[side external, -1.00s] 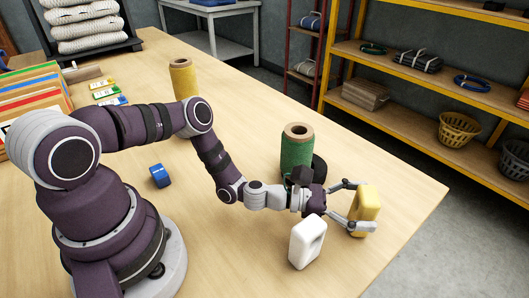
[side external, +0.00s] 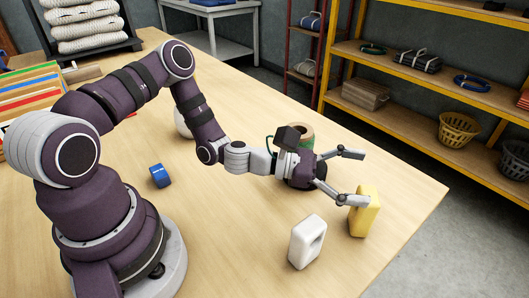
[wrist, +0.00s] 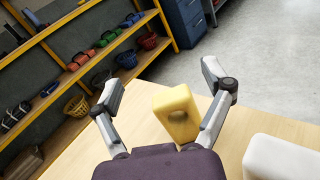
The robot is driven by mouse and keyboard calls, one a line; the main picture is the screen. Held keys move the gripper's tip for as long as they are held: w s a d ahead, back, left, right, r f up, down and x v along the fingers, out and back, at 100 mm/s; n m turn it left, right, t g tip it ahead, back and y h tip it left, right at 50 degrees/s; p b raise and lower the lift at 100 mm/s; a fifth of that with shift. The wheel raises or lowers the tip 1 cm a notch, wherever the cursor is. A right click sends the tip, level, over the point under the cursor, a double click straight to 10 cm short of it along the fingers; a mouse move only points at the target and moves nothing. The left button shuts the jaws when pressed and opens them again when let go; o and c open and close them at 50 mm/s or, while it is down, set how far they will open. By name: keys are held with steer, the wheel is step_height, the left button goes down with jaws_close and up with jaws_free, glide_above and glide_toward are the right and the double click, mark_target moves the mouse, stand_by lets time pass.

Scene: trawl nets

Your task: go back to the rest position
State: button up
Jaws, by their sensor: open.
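My gripper (side external: 356,177) is open, with nothing between its fingers, raised above the table near its right end. In the wrist view my gripper (wrist: 160,85) shows its two fingers spread wide. A yellow block (side external: 364,212) with a hole stands upright on the table, just below and beside the near finger. In the wrist view the yellow block (wrist: 176,113) appears beyond the palm, between the fingers in the picture. A white block (side external: 307,242) with a hole stands nearer the camera; the white block's edge (wrist: 280,158) also shows in the wrist view.
A green spool (side external: 302,132) stands behind my gripper, mostly hidden by it. A small blue block (side external: 160,176) lies near my base. A white rounded object (side external: 182,122) is partly hidden behind my arm. Yellow shelves (side external: 400,118) stand beyond the table. The table's front middle is clear.

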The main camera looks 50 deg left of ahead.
steer(key=s+a+r+m+g+y, duration=0.3)
steer(key=s+a+r+m+y, duration=0.2)
steer(key=m, duration=0.7)
steer(key=s+a+r+m+g+y, duration=0.3)
steer(key=s+a+r+m+y, duration=0.1)
steer(key=s+a+m+y, duration=0.4)
steer(key=s+a+m, duration=0.2)
steer(key=s+m, duration=0.1)
steer(key=m, duration=0.1)
steer(key=shift+a+r+m, duration=0.15)
steer(key=shift+r+m, duration=0.15)
steer(key=shift+r, duration=0.05)
